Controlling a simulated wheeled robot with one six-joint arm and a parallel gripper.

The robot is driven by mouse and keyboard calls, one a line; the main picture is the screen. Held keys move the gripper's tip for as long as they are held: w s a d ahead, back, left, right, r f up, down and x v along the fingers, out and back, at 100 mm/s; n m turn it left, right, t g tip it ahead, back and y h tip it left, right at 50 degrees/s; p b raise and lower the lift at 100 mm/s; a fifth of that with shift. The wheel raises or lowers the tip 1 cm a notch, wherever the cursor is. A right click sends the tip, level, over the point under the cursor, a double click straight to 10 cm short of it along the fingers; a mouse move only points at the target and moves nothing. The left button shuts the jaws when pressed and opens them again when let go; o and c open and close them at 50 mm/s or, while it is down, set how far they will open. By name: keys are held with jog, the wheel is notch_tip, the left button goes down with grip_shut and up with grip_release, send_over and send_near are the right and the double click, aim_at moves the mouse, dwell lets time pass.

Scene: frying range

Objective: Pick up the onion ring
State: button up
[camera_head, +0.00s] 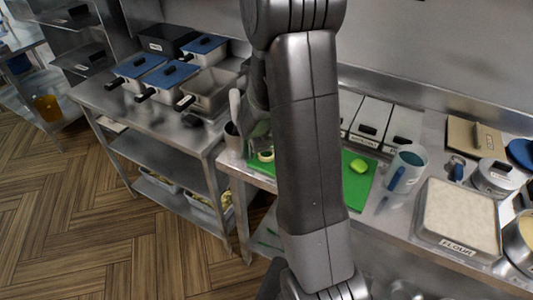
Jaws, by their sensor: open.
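A small pale yellow ring, which looks like the onion ring (266,156), lies near the left end of the green cutting board (352,190) on the steel counter. My gripper (259,136) is partly hidden behind my own arm. It points down close above the pale ring and is open. The frame does not show whether its fingers touch the ring. A bright green round piece (359,166) lies on the right part of the board. My arm hides the board's middle.
A cup with utensils (233,136) stands left of the board. Fryer baskets and blue-lidded pans (170,74) fill the left counter.

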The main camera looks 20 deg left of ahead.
jog(key=c, duration=0.9)
jog(key=shift+o, duration=0.2)
jog(key=shift+r, duration=0.1)
